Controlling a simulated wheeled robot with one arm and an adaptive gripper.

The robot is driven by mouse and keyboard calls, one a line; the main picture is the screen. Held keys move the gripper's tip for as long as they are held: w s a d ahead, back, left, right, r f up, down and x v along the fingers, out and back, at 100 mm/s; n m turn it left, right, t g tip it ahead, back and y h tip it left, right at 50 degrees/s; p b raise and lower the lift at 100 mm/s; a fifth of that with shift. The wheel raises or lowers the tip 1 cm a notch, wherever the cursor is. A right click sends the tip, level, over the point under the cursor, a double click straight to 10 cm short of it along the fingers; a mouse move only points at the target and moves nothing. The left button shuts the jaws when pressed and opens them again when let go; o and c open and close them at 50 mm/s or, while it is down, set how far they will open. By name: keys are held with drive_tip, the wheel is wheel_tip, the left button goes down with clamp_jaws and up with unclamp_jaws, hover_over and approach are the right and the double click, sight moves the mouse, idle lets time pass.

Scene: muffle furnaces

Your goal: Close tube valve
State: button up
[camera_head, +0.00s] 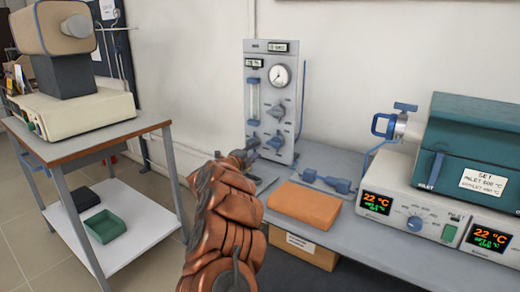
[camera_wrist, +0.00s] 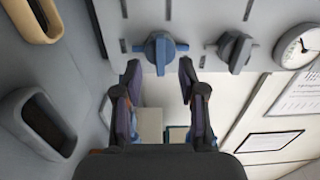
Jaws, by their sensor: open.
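A grey gas panel (camera_head: 264,65) stands against the wall. Its lower blue knob (camera_head: 276,141) shows in the head view, and in the wrist view the blue knob (camera_wrist: 160,52) has a bar-shaped grip. My gripper (camera_head: 247,150) is at the lower part of the panel. In the wrist view my gripper (camera_wrist: 158,78) is open and empty, its fingertips either side of the knob's line and a little short of it. A blue valve handle (camera_head: 405,107) also sits on the green tube furnace (camera_head: 480,130) at right. The pictures do not settle which is the tube valve.
A grey knob (camera_wrist: 235,51) and a gauge (camera_wrist: 298,45) sit beside the blue knob. An orange block (camera_head: 304,205) and a blue tool-like part (camera_head: 330,182) lie on the grey bench. A trolley (camera_head: 100,143) stands at left.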

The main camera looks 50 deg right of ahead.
drive_tip(key=shift+s+a, duration=0.1)
drive_tip(key=shift+a, duration=2.1)
